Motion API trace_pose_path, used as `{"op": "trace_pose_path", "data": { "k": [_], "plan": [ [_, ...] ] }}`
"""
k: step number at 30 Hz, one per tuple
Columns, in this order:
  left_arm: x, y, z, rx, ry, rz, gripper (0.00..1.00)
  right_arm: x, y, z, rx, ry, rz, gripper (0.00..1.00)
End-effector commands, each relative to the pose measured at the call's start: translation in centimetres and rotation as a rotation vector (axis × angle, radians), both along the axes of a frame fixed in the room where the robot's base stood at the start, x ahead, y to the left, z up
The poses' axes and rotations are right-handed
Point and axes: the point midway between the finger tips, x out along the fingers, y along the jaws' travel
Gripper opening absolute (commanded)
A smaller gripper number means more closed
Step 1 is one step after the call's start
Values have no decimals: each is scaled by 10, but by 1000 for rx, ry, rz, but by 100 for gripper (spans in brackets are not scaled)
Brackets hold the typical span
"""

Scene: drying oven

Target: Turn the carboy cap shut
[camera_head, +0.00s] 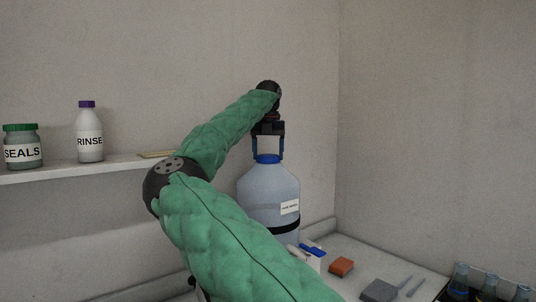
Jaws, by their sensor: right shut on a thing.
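The carboy (266,188) is a large translucent bluish bottle with a white label and a black band, standing upright near the back corner. Its blue cap (268,158) sits on the neck at the top. My right gripper (268,154) points straight down over the carboy, with one finger on each side of the cap, and is shut on it. My green-sleeved right arm crosses the middle of the view and hides the left lower side of the carboy. My left gripper is not in view.
A wall shelf (75,172) at left holds a SEALS jar (22,147) and a RINSE bottle (90,132). A dark rack with bottles (487,283) stands at the lower right.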

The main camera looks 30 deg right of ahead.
Motion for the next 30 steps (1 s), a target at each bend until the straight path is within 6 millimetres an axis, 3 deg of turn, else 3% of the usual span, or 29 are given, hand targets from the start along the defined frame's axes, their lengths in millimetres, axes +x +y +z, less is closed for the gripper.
{"op": "trace_pose_path", "data": {
  "k": [11,12,15,24,30],
  "plan": [
    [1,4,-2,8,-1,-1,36,0,0,2,-1,-3,6,46],
    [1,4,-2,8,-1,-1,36,0,0,2,-1,-3,6,75],
    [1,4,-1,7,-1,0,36,0,0,1,-1,-2,5,91],
    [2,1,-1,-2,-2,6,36,0,0,2,0,-1,4,91],
    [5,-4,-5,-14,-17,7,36,0,0,22,0,-4,5,91]
  ]
}}
